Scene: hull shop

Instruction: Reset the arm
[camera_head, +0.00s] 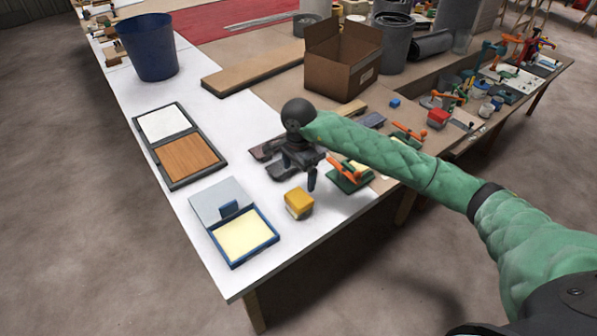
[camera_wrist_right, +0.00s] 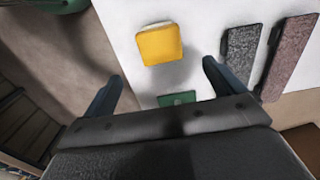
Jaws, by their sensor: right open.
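My right arm, in a green sleeve, reaches in from the right in the head view. My right gripper (camera_head: 298,183) points down over the white table (camera_head: 240,281), just behind a yellow block (camera_head: 298,202). In the right wrist view, the open fingers of the right gripper (camera_wrist_right: 160,88) stand wide apart with nothing between them. The yellow block shows there too (camera_wrist_right: 160,45), beyond the fingertips and apart from them. My left gripper is not in view.
An open blue-rimmed case (camera_head: 240,236) and a dark two-panel case (camera_head: 187,158) lie left of the gripper. A green-and-orange tool (camera_head: 347,177) lies close on its right. A cardboard box (camera_head: 340,72) and blue bucket (camera_head: 149,50) stand behind. Dark bars (camera_wrist_right: 290,55) lie nearby.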

